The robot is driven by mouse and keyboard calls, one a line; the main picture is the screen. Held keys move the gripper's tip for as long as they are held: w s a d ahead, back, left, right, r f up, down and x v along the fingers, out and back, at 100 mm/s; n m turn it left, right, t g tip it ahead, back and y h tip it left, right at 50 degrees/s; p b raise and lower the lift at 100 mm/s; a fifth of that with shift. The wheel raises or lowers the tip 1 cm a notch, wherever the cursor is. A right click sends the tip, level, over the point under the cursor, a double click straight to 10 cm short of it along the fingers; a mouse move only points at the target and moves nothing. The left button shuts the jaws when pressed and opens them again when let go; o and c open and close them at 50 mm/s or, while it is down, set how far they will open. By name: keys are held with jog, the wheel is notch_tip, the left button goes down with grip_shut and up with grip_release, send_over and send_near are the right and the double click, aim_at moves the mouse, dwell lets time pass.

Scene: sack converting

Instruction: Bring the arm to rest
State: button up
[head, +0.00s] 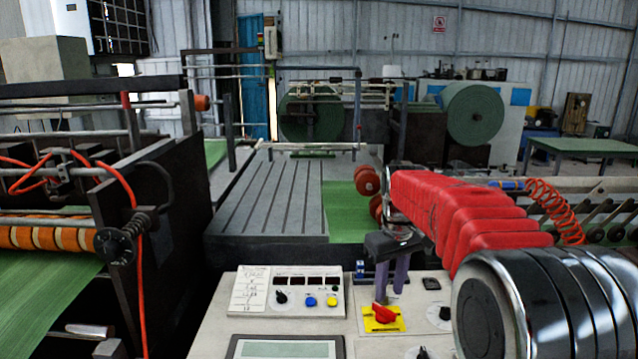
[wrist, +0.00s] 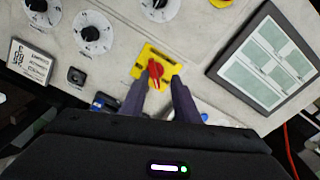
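My gripper (head: 391,290) hangs from my red-sleeved arm (head: 455,210), pointing down over the control panel (head: 207,338). Its two purple fingers are apart, and in the wrist view my gripper (wrist: 158,92) shows a gap with nothing held. Just beyond the fingertips is a red rotary switch (head: 381,313) on a yellow plate; the switch also shows in the wrist view (wrist: 155,74). The fingertips look close to the switch, but I cannot tell whether they touch it.
The panel carries a box with knobs and buttons (head: 285,291), a screen (head: 285,347) and several dials (wrist: 93,32). A dark machine with orange hoses (head: 150,200) stands at left. A slatted bed (head: 260,197) lies behind the panel. A green table (head: 585,147) stands at far right.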

jog(key=s+m+t, duration=0.4)
jog(key=s+t, duration=0.1)
jog(key=s, duration=2.5)
jog(key=shift+s+a+m, duration=0.2)
jog(key=shift+s+m, duration=0.1)
